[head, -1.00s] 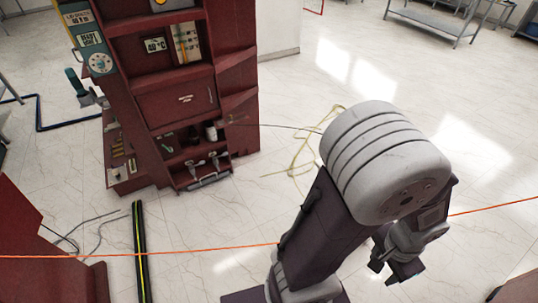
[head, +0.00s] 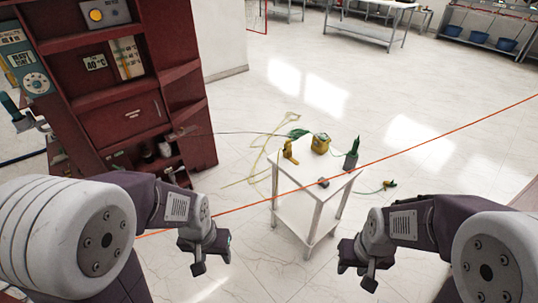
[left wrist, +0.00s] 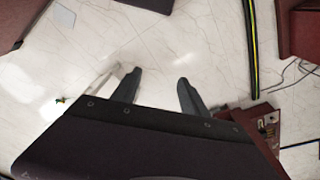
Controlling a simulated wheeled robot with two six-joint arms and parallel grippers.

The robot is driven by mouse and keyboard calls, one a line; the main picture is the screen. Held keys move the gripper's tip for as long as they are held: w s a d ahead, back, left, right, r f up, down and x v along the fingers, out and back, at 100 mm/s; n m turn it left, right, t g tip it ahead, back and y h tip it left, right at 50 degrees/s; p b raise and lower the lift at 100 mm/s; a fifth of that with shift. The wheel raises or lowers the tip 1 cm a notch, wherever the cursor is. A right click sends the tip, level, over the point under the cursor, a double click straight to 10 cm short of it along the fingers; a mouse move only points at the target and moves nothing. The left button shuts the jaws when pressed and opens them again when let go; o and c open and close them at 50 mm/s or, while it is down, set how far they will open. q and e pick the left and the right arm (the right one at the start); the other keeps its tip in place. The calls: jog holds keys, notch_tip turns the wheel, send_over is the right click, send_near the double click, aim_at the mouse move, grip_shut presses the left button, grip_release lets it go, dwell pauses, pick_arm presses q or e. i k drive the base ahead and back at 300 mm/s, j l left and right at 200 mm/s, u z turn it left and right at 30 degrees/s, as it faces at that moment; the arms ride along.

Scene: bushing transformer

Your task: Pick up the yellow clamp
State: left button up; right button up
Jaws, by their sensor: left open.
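The yellow clamp (head: 289,150) appears to be the small upright yellow piece at the back left of a small white table (head: 300,182). My left gripper (head: 212,258) is in front of and to the left of the table, well apart from the clamp. Its two fingers also show in the left wrist view (left wrist: 160,85), spread with only floor between them. My right gripper (head: 357,262) is in front of and to the right of the table. Its fingers look spread and empty. The clamp is not recognisable in the left wrist view.
A dark red cabinet (head: 130,90) stands at left. An orange line (head: 450,134) crosses the view near the table. Pale floor surrounds the table.

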aim_at(287, 150)
jog(key=i+l+z, duration=0.1)
jog(key=i+z, duration=0.35)
jog(key=i, duration=0.35)
jog(key=i+j+z, duration=0.2)
jog(key=i+z, duration=0.3)
jog(key=i, duration=0.25)
